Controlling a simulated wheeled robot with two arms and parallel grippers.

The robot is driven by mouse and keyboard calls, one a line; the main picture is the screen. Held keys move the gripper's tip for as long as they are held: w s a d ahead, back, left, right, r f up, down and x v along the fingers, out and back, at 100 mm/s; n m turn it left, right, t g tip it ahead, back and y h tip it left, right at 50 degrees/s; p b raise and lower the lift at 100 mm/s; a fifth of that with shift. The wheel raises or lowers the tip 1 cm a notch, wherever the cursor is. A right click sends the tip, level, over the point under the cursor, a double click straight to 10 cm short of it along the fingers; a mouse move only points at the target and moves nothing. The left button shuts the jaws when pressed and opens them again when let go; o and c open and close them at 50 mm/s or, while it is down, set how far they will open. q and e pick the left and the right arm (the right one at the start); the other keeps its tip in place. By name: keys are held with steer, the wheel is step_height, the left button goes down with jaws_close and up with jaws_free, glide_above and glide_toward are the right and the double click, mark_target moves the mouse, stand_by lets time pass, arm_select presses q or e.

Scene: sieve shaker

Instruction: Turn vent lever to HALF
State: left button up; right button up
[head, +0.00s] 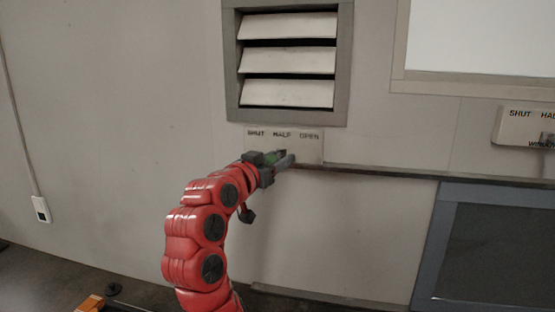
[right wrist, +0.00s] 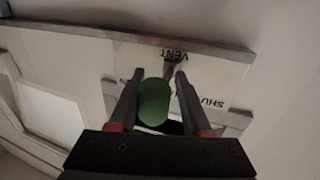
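The vent label plate (head: 312,148), marked SHUT, HALF and OPEN, is on the wall below the louvred vent (head: 288,62). My right gripper (head: 285,158) is in front of the plate, below the words. In the right wrist view, the lever's green knob (right wrist: 153,102) is between the two fingers of my right gripper (right wrist: 160,78). The fingers are apart, with a small gap on the knob's right; contact on its left is unclear. The plate (right wrist: 215,72) shows behind, with VENT and part of SHUT readable. The gripper hides the lever's exact setting. My left gripper is out of view.
A second plate (head: 520,125), marked SHUT and WINDOW, is on the wall at right, below a bright window (head: 480,40). A thin rail (head: 400,174) runs along the wall. A dark framed panel (head: 500,250) stands at lower right. The wall left of the vent is mostly clear.

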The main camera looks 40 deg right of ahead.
steer(key=shift+a, duration=0.2)
steer(key=shift+p+v, duration=0.3)
steer(key=shift+v, duration=0.6)
steer(key=s+a+p, duration=0.1)
steer(key=s+a, duration=1)
steer(key=a, duration=0.3)
steer(key=shift+s, duration=0.35)
steer(key=shift+d, duration=0.1)
stand_by(0.4)
steer(key=b+v, duration=0.2)
steer(key=v, duration=1.5)
steer(key=shift+a, duration=0.25)
